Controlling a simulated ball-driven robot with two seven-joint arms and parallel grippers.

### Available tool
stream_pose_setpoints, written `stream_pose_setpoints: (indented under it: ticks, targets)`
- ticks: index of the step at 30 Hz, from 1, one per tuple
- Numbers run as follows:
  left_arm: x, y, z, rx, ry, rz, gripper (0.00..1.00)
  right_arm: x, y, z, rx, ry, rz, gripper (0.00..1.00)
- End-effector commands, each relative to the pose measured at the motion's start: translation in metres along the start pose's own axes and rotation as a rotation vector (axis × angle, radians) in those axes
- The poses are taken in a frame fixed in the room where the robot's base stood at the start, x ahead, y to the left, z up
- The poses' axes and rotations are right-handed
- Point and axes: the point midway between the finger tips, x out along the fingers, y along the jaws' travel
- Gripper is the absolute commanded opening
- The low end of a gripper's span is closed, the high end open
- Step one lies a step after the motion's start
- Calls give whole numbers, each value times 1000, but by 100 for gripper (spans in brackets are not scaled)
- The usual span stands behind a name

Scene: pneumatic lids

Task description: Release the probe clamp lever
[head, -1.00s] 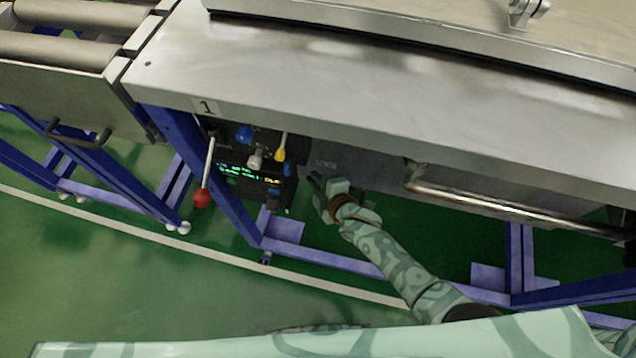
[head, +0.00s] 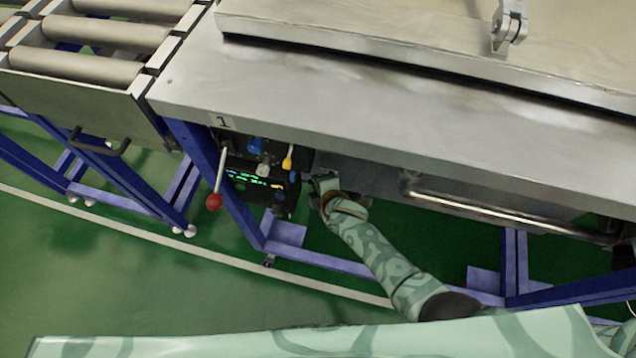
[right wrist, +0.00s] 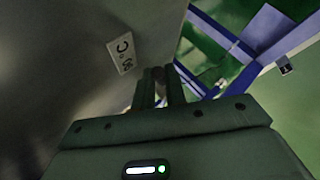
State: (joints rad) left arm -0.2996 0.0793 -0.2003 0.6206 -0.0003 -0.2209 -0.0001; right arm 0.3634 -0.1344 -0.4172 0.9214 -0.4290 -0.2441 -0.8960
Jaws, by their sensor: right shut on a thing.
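My right gripper (head: 322,182) is under the front edge of the steel table (head: 380,140), against the panel below it. In the right wrist view its two fingers (right wrist: 159,84) are nearly together on a small dark, rounded piece (right wrist: 158,75), which I take to be the probe clamp lever. Most of that piece is hidden between the fingers. A white label with "°C" (right wrist: 122,52) is on the grey panel just left of the fingertips. My left gripper is not in view.
Left of my right gripper are a lit control box (head: 255,181), a yellow-handled lever (head: 288,158), a blue knob (head: 254,145) and a red-ball lever (head: 214,201). A metal rail (head: 480,206) runs to the right. Blue legs (head: 235,205) stand below.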

Motion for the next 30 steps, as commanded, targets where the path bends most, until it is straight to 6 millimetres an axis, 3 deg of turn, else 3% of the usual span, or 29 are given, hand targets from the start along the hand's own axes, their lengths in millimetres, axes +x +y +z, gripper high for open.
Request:
stream_pose_setpoints:
  ticks: [1,2,3,14,17,24,30]
  targets:
    - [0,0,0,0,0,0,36,0,-2,0,-3,-1,-4,0]
    - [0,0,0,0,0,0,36,0,-2,0,-3,-1,-4,19]
    - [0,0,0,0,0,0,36,0,-2,0,-3,-1,-3,23]
    - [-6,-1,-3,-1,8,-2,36,-8,2,0,-2,-1,2,23]
    - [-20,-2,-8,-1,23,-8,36,-26,6,0,-4,-1,4,23]
    - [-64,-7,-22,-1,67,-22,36,-93,9,-1,-5,-1,4,23]
    - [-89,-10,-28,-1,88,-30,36,-139,5,0,-3,-1,2,23]
